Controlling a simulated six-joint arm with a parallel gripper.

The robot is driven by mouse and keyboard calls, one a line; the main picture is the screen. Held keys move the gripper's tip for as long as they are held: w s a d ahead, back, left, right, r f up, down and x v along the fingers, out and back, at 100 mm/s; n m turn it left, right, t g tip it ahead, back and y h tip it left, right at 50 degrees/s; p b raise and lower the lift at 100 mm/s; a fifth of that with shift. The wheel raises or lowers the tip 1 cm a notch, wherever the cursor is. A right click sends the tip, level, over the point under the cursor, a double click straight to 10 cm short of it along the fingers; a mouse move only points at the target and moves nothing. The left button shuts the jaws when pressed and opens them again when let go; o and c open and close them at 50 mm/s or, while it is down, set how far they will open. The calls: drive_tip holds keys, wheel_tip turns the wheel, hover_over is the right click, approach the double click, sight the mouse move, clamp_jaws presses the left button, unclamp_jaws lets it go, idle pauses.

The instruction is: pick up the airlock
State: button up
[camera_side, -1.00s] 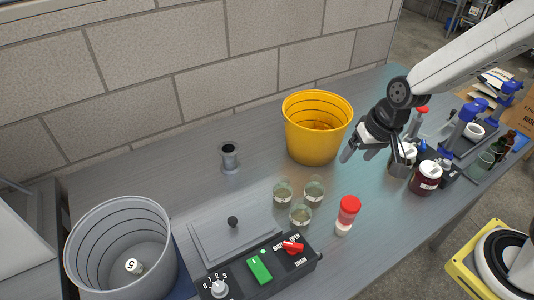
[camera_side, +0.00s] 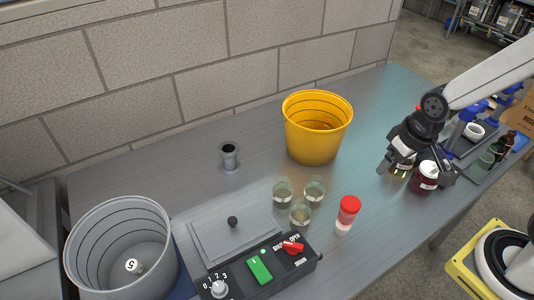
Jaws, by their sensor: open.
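No object is plainly recognisable as the airlock. A small upright piece with a red cap (camera_side: 349,205) and a pale base stands at the front middle of the table and could be it, but I cannot tell. My gripper (camera_side: 415,172) is open at the right side of the table, its fingers spread wide and pointing down. A dark red jar with a white label (camera_side: 427,181) and a small cup (camera_side: 399,171) show between and below the fingers, partly hidden. I cannot tell whether the fingers touch them. My gripper is up and right of the red-capped piece, apart from it.
A yellow bucket (camera_side: 314,145) stands left of my gripper. Three glasses (camera_side: 301,214) stand left of the red-capped piece. A control box (camera_side: 262,268) is in front and a grey bucket (camera_side: 91,226) at left. Blue-topped tools (camera_side: 469,111) crowd the right.

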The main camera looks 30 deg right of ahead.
idle(0.3)
drive_tip(key=shift+o, duration=1.4)
drive_tip(key=shift+f, duration=0.1)
drive_tip(key=m+g+y, duration=0.4)
drive_tip(key=m+y, duration=1)
drive_tip(key=m, duration=0.3)
approach(350, 205)
wheel_tip(350, 205, down, 4)
drive_tip(key=a, duration=0.1)
drive_tip(key=shift+x, duration=1.6)
